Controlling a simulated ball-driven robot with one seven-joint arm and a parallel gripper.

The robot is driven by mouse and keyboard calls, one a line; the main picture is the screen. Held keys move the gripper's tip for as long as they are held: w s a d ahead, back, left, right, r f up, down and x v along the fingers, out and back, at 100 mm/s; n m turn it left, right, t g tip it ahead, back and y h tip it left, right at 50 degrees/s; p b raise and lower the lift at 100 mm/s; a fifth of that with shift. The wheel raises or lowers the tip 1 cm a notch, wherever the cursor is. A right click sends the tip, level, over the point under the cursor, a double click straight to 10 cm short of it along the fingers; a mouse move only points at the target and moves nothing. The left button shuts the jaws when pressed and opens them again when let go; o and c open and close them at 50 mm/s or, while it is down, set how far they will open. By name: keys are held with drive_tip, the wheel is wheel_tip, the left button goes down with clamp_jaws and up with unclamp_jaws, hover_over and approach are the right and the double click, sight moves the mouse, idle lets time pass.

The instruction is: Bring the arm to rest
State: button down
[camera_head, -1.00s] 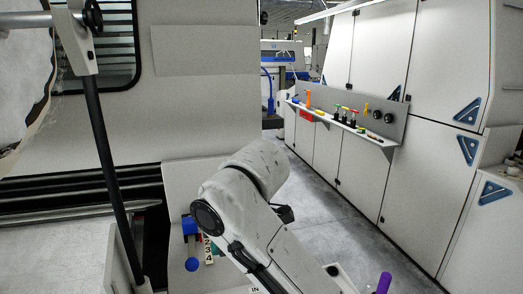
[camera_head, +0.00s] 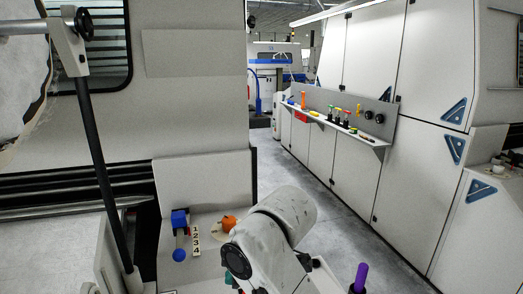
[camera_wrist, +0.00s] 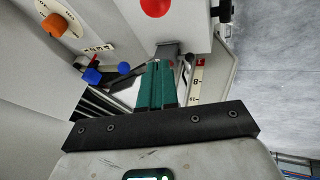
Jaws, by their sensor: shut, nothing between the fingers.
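My gripper (camera_wrist: 157,85) shows in the wrist view with its two teal fingers together and nothing between them. The dark bar at their base spans the picture.
Left of my arm in the head view are a blue lever (camera_head: 179,220), a 1-to-4 number plate (camera_head: 196,241) and an orange knob (camera_head: 229,224). A purple handle (camera_head: 360,277) stands at the lower right. A tool shelf (camera_head: 340,127) lines the right cabinets. The aisle floor (camera_head: 290,172) is clear.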

drive_tip(key=s+d+f+m+h, duration=0.1)
drive_tip(key=s+d+f+m, duration=0.5)
drive_tip(key=f, duration=0.3)
drive_tip(key=s+d+f+m, duration=0.5)
drive_tip(key=s+d+f, duration=0.1)
drive_tip(key=d+f, duration=0.3)
drive_tip(key=s+d+f+m+g+h, duration=0.1)
drive_tip(key=s+d+f+m, duration=0.3)
drive_tip(key=s+d, duration=0.4)
drive_tip(key=s+d+f+m+g+h, duration=0.1)
drive_tip(key=s+d+f+m+h, duration=0.2)
drive_tip(key=s+d, duration=0.6)
drive_tip(key=s+f+m, duration=0.1)
drive_tip(key=s, duration=0.4)
drive_tip(key=shift+d+f+m+g, duration=0.25)
drive_tip(key=shift+f+m+g, duration=0.05)
drive_tip(key=shift+f+m, duration=0.1)
drive_tip(key=shift+a, duration=0.1)
